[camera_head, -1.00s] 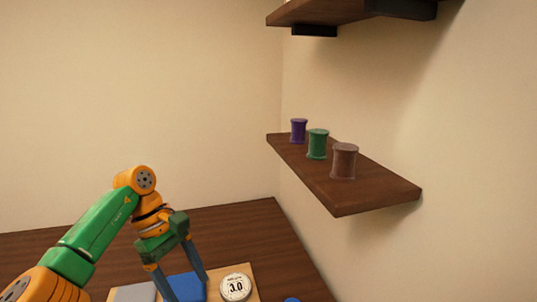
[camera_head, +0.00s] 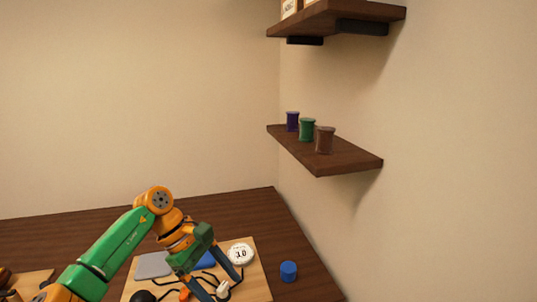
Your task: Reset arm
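My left arm comes in from the lower left, green and orange. My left gripper (camera_head: 222,287) points down over a light wooden board (camera_head: 260,284) on the dark table. Its two grey-blue fingers are spread apart, with a small white piece (camera_head: 223,290) showing between or behind them. I cannot tell whether they touch it. A grey pad (camera_head: 153,265), a blue pad (camera_head: 206,262) and a round white dial (camera_head: 241,253) marked with digits lie on the board. My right gripper is out of view.
A blue cylinder (camera_head: 288,271) stands on the table right of the board. A low wall shelf (camera_head: 340,160) holds a purple spool (camera_head: 292,121), a green spool (camera_head: 307,130) and a brown spool (camera_head: 325,139). Another shelf (camera_head: 340,15) is above. Dark cables cross the board.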

